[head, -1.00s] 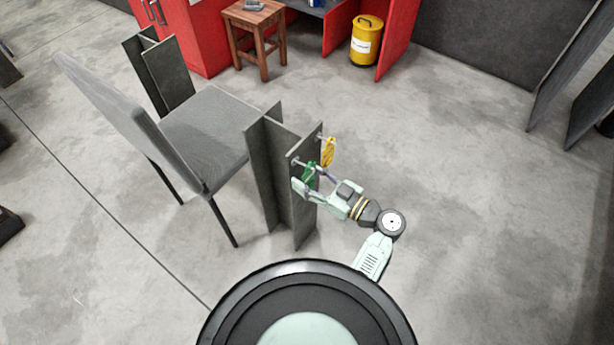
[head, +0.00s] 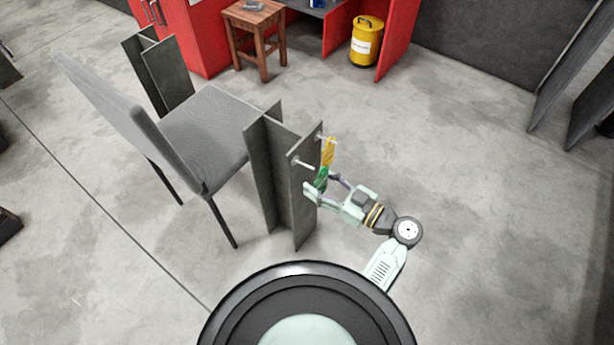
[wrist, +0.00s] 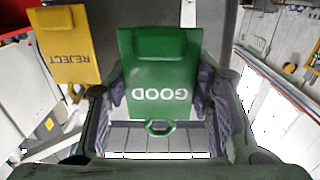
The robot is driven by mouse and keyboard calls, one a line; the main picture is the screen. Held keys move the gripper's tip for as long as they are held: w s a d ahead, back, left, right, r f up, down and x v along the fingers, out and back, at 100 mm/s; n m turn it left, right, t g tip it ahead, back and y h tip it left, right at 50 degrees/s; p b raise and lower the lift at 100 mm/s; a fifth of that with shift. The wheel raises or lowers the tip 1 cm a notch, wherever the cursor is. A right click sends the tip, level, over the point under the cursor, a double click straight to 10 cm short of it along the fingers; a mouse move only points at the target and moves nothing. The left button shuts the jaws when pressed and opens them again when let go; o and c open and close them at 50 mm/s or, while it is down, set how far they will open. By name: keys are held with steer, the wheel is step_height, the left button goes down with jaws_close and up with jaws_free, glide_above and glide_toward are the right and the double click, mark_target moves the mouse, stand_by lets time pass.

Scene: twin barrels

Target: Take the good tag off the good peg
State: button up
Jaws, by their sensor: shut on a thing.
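The green good tag (head: 321,179) is in my gripper (head: 322,186), off to the right of the steel post. In the wrist view, the tag (wrist: 160,75) reads GOOD upside down and sits between the two fingers, with its small loop toward me. The good peg (head: 303,164) sticks out bare from the post's flange, apart from the tag. The yellow reject tag (head: 329,149) hangs at the other peg (head: 321,136), just behind the green tag. It also shows at the left in the wrist view (wrist: 68,45), reading REJECT.
The steel post (head: 305,205) stands close to the left of my gripper. A grey chair (head: 200,135) is left of it. A wooden stool (head: 255,22) and a yellow barrel (head: 367,42) stand at the back. The floor to the right is clear.

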steer(key=b+v, duration=0.1)
steer(key=v, duration=0.5)
steer(key=shift+d+b, duration=0.15)
steer(key=shift+b, duration=0.2)
steer(key=shift+s, duration=0.1)
